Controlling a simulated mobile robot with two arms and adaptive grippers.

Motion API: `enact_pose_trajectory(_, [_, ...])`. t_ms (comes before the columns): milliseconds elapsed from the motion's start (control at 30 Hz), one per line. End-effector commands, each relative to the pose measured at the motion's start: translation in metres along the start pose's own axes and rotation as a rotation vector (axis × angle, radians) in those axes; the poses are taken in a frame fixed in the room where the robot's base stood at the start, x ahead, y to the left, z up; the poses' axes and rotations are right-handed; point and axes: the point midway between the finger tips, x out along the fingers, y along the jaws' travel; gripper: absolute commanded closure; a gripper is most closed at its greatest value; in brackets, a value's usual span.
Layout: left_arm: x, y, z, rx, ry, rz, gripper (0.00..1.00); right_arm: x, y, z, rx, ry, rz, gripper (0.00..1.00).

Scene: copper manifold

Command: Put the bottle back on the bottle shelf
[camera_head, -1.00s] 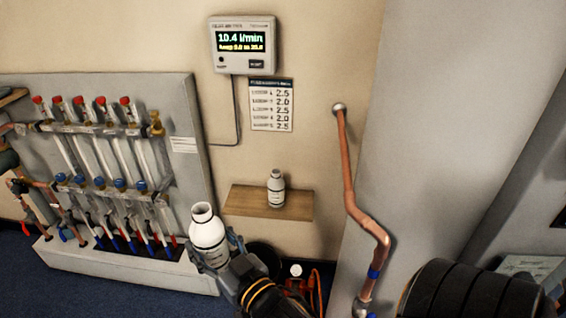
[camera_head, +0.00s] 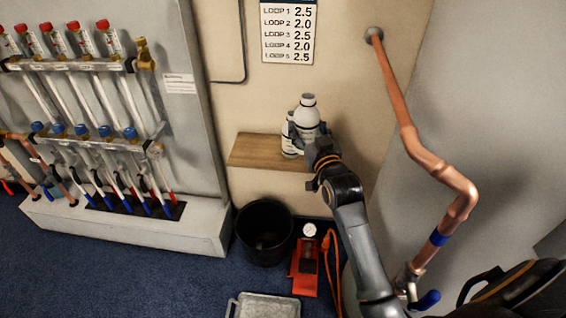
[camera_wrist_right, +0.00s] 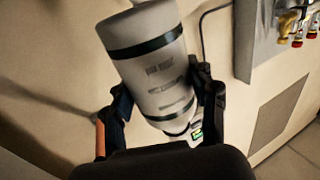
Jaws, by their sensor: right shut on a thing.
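My right gripper (camera_head: 307,134) is shut on a white bottle (camera_head: 307,113) and holds it over the right part of the wooden bottle shelf (camera_head: 255,151). A second white bottle (camera_head: 290,144) stands on the shelf, partly hidden behind the held one. In the right wrist view the held bottle (camera_wrist_right: 152,65), with dark bands and a label, sits between both fingers of the right gripper (camera_wrist_right: 163,95) and looks tilted there. Whether its base touches the shelf is hidden. My left gripper does not show.
The copper pipe (camera_head: 400,125) runs down the wall right of the shelf. The manifold (camera_head: 90,125) stands at left. Below the shelf are a black bucket (camera_head: 264,232), a red pump with a gauge (camera_head: 305,265) and a grey tray (camera_head: 264,306). The shelf's left part is clear.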

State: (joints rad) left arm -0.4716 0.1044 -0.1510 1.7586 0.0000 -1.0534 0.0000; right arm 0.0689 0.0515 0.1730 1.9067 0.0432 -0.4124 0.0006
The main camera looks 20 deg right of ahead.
Motion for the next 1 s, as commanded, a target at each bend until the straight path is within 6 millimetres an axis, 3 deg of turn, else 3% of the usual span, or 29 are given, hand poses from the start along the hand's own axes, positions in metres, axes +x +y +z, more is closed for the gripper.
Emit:
enact_pose_trajectory(33, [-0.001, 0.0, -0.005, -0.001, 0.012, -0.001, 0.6, 0.009, 0.008, 0.011, 0.0, 0.003, 0.01, 0.79])
enact_pose_trajectory(300, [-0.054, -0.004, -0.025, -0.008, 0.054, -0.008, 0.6, 0.054, 0.049, 0.034, 0.002, 0.004, 0.051, 0.79])
enact_pose_trajectory(600, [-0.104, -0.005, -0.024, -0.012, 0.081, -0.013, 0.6, 0.082, 0.078, 0.042, 0.0, 0.003, 0.074, 0.79])
enact_pose_trajectory(767, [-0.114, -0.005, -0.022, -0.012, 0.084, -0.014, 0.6, 0.087, 0.083, 0.044, 0.0, 0.001, 0.076, 0.79])
enact_pose_trajectory(933, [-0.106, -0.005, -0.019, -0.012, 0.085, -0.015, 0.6, 0.088, 0.084, 0.072, 0.0, -0.004, 0.076, 0.79])
enact_pose_trajectory(1000, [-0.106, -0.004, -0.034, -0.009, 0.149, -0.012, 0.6, 0.088, 0.084, 0.078, -0.001, 0.0, 0.077, 0.79])
